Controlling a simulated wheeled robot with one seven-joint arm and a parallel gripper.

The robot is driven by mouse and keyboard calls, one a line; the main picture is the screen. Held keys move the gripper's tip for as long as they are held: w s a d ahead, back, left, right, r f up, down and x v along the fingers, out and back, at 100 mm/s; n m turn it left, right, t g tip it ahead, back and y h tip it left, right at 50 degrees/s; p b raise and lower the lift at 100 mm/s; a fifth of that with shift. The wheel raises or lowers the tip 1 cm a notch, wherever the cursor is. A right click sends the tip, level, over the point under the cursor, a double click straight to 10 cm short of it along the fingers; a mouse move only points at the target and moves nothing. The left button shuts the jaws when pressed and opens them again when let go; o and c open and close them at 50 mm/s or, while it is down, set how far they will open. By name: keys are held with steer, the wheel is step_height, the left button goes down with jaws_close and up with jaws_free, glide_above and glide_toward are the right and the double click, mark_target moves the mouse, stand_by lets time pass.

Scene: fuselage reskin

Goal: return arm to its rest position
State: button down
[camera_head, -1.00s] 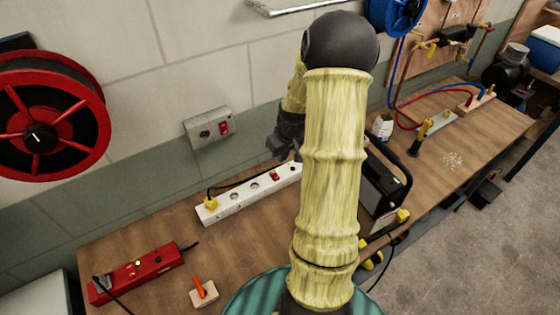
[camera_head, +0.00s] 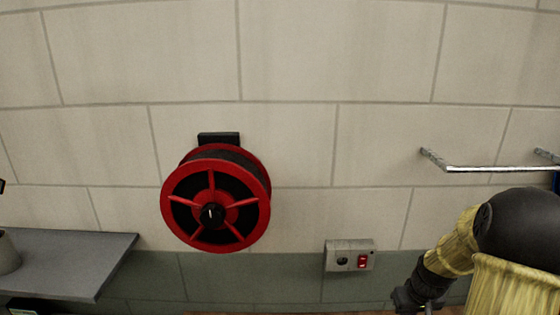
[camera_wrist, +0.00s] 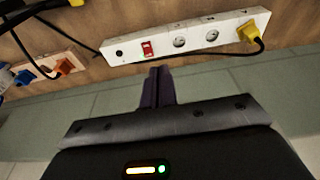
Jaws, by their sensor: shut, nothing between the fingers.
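My arm is at the lower right of the head view, bent at its dark joint, with pale yellow sleeves. My gripper (camera_wrist: 158,85) shows in the wrist view with its two dark fingers together and nothing between them. Its fingertips point toward a white power strip (camera_wrist: 185,38), with a visible gap in the picture; the true distance is hard to tell. In the head view only the dark wrist end shows at the bottom edge, and the fingers are not clear there.
A red cable reel (camera_head: 215,200) and a switch box (camera_head: 349,256) are on the wall. A metal rail (camera_head: 490,168) is above my arm. A grey shelf (camera_head: 65,262) is at left. The wrist view shows a yellow plug (camera_wrist: 249,32), black cables and the wooden bench (camera_wrist: 90,25).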

steer(key=s+a+r, duration=0.3)
steer(key=s+a, duration=0.2)
steer(key=a, duration=0.5)
steer(key=s+a+r, duration=0.2)
steer(key=s+a, duration=0.4)
steer(key=a, duration=0.3)
steer(key=shift+s+a+r, duration=0.15)
steer(key=shift+a+r, duration=0.25)
